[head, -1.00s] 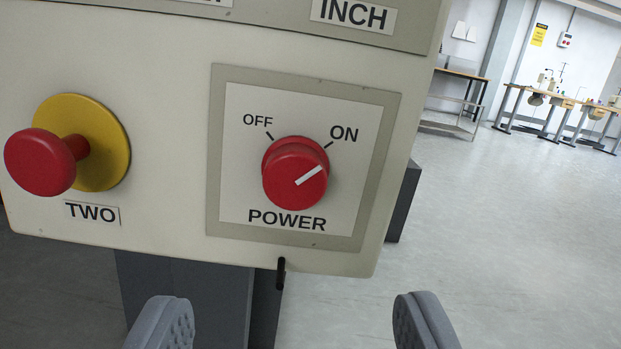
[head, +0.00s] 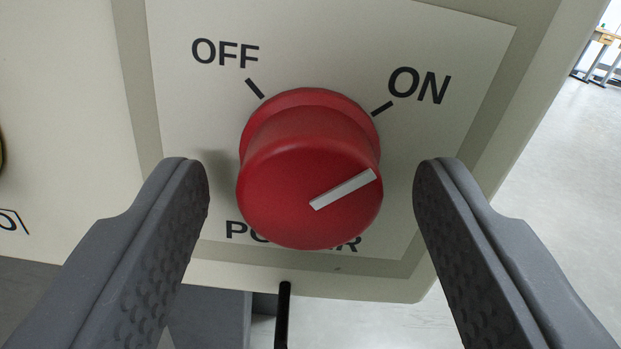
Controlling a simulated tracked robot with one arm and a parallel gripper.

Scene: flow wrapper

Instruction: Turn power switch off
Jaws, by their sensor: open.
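The red power switch knob (head: 300,190) sits on a white label plate on the cream control panel. Its white pointer mark (head: 343,189) points up and right, toward the ON mark (head: 419,86). The OFF mark (head: 225,53) is at the upper left of the knob. My gripper (head: 312,172) is open, with one grey finger on each side of the knob. A gap shows between each finger and the knob; whether the fingertips reach past its front face is hard to tell. The POWER lettering is partly hidden behind the knob.
The cream panel (head: 60,130) continues to the left, where an edge of a yellow disc and part of a label show. A thin black rod (head: 283,312) hangs below the panel. Open floor (head: 560,190) lies to the right, with a table far off.

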